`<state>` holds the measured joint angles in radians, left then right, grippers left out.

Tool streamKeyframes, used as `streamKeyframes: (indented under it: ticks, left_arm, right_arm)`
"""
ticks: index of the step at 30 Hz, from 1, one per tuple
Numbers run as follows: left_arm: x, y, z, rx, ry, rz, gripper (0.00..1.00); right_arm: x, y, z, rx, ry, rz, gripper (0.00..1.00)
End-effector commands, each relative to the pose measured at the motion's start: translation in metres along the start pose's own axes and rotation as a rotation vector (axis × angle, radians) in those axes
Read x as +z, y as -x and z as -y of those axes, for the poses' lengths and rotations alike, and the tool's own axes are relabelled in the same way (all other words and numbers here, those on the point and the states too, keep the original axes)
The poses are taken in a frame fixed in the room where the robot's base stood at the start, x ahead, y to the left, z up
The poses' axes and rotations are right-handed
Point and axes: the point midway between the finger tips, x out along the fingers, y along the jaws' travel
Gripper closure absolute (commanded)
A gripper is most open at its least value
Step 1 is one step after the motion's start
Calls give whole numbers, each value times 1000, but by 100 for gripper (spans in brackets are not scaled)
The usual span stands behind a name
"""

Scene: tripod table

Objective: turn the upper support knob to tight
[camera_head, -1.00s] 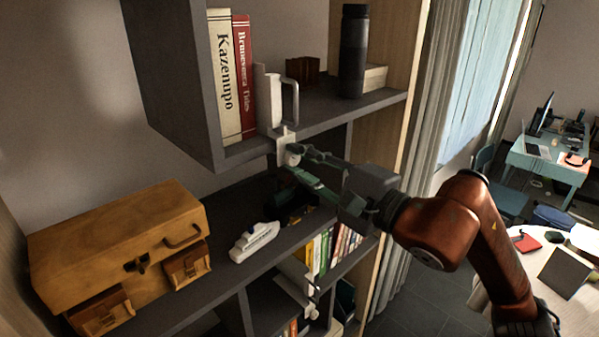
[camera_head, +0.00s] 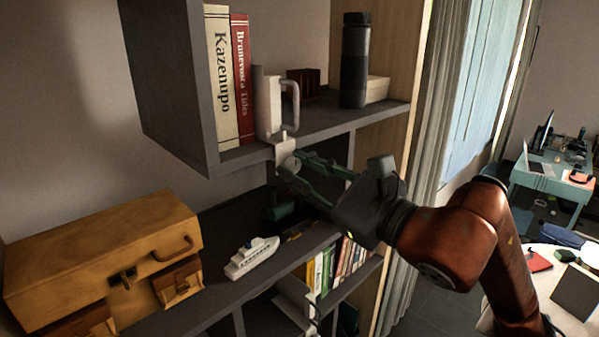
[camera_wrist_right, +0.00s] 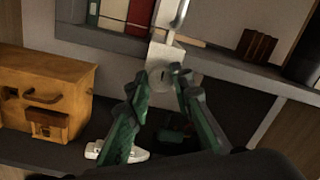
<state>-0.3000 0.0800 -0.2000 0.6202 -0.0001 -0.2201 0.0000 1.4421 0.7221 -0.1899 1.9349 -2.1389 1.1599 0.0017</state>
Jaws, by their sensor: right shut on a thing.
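The upper support is a white bracket (camera_head: 270,105) with a handle-like loop, clamped on the front edge of the upper shelf beside the books. Its round white knob (camera_head: 291,165) sits just under the shelf edge. My right gripper (camera_head: 292,162) is shut on this knob, reaching in from the right. In the right wrist view the knob (camera_wrist_right: 163,77) shows between the tips of the two green fingers (camera_wrist_right: 162,80). The knob's far side is hidden. A lower white support (camera_head: 296,292) stands by the books on the lower shelf. My left gripper is out of view.
The upper shelf (camera_head: 330,112) holds two tall books (camera_head: 229,80) and a black bottle (camera_head: 355,60). Below are a yellow-brown case (camera_head: 100,250), a white toy ship (camera_head: 251,257) and a row of books (camera_head: 335,262). A curtain (camera_head: 425,130) hangs right of the shelving.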

Motion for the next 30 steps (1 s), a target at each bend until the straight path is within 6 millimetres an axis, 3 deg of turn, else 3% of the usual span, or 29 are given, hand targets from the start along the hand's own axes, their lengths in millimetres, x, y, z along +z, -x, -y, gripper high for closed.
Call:
streamKeyframes:
  ticks: [21, 22, 30]
  left_arm:
    - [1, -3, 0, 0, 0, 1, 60]
    - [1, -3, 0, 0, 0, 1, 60]
    - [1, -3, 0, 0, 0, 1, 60]
  right_arm:
    - [-1, 0, 0, -2, -75, -6, 100]
    - [-1, 0, 0, -2, -75, -6, 77]
    - [0, 0, 0, -2, -74, -5, 62]
